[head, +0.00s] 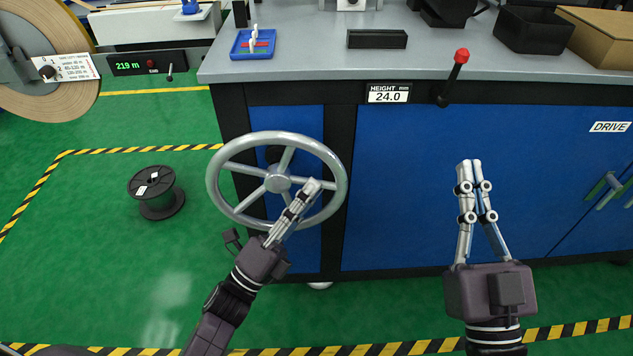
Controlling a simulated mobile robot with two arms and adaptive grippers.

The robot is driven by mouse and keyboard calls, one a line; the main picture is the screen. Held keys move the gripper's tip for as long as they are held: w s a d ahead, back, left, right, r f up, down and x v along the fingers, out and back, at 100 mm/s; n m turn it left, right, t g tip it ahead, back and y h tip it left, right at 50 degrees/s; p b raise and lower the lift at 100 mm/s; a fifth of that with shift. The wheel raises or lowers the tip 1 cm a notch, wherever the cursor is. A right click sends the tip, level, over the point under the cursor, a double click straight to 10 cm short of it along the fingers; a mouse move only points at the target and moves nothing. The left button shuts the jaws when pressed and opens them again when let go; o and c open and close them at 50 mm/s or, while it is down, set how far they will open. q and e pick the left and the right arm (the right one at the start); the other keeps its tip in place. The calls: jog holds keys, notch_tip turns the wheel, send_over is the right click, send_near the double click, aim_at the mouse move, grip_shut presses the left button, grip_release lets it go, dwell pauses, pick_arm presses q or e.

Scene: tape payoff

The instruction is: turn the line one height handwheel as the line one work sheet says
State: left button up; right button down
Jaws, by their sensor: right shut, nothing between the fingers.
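The grey handwheel (222,197) with several spokes is mounted on the blue front of the machine. My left gripper (312,187) is in front of the wheel, with its fingertips over the right-hand spoke between hub and rim. The fingers lie close together; whether they grip the spoke is unclear. The height display (388,93) above right of the wheel reads "HEIGHT mm 24.0". My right gripper (469,168) is shut and empty, in front of the blue panel right of the wheel. I see no sheet that I can identify as the line one work sheet.
A red-knobbed lever (460,57) rises by the worktop edge (305,76). A display (145,64) reads 219 m. A black spool (156,192) stands on the green floor. A blue tray (236,50) sits on the worktop.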

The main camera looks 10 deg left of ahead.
pick_arm(q)
jog(key=v, duration=0.9)
jog(key=shift+a+f, duration=0.1)
jog(key=shift+a, duration=0.05)
